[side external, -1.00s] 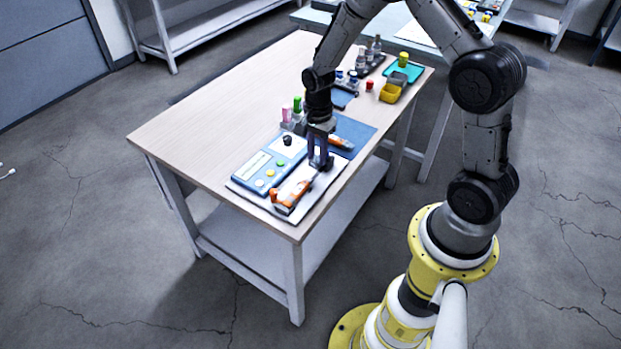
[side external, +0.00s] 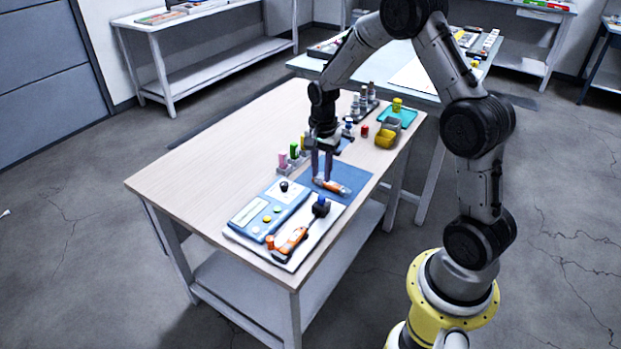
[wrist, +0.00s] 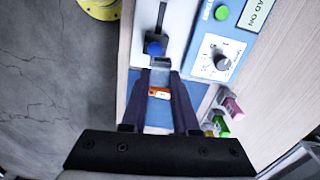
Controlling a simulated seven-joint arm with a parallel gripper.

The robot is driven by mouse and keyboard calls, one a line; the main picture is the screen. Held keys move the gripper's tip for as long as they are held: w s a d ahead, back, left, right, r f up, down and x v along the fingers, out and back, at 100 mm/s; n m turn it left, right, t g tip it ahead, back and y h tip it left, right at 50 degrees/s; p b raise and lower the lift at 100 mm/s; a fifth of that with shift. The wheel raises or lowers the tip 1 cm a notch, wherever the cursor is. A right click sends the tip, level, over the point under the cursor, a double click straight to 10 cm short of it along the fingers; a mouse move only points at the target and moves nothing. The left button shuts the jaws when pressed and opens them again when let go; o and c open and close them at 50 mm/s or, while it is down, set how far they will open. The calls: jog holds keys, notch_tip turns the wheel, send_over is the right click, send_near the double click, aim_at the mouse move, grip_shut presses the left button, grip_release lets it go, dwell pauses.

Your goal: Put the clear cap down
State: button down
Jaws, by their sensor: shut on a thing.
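My gripper (side external: 322,178) is over the blue mat (side external: 351,178); in the wrist view its fingertips (wrist: 160,71) are close together. A small greyish, see-through piece, seemingly the clear cap (wrist: 161,62), is held between them. In the side view I cannot make the cap out. An orange and white item (side external: 333,187) lies on the mat below the fingers; it also shows between the fingers in the wrist view (wrist: 160,92).
A blue panel (side external: 270,210) with buttons and a dial is left of the tool. A rack with pink and green vials (side external: 293,151) stands behind it. Grey and yellow bins (side external: 386,138), a teal tray (side external: 402,115) and bottles crowd the far end. The table's left is bare.

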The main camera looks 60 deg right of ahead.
jog(key=d+r+m, duration=0.1)
jog(key=d+r, duration=0.1)
jog(key=d, duration=0.4)
jog(key=w+d+f, duration=0.2)
jog(key=w+f, duration=0.1)
jog(key=w+d+f, duration=0.3)
jog(key=w, duration=0.1)
jog(key=w+d+f, duration=0.2)
jog(key=w+f, duration=0.1)
jog(key=w, duration=0.1)
jog(key=shift+w+d, duration=0.25)
jog(key=shift+d, duration=0.1)
jog(key=shift+w+d+f, duration=0.1)
jog(key=shift+w+f, duration=0.1)
jog(key=shift+f, duration=1.7)
jog(key=shift+f, duration=0.2)
jog(key=c, duration=0.7)
grip_release()
jog(key=shift+r, duration=0.15)
